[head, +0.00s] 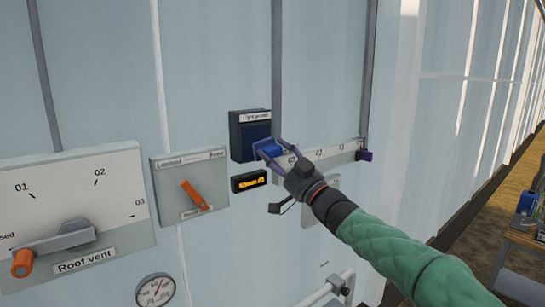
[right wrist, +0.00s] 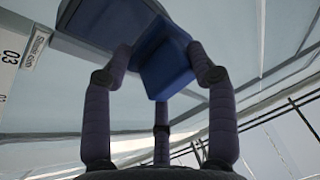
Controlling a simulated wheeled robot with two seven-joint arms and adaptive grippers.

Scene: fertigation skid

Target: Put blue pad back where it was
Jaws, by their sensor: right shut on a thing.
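The blue pad (head: 270,150) is between the fingers of my right gripper (head: 268,152), in front of the wall. In the right wrist view, the blue pad (right wrist: 164,65) shows as a block between the fingertips of my right gripper (right wrist: 165,70), which is shut on it. A dark blue box (head: 250,136) with a white label is fixed to the wall just behind and left of the pad. I cannot tell whether the pad touches this box. My left gripper is not in view.
A small display with yellow characters (head: 249,181) sits below the box. A white scale strip (head: 325,154) runs right of the gripper. An orange lever (head: 196,195), a roof vent dial panel (head: 118,170) and a gauge (head: 155,290) are to the left. A bench (head: 520,245) stands at far right.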

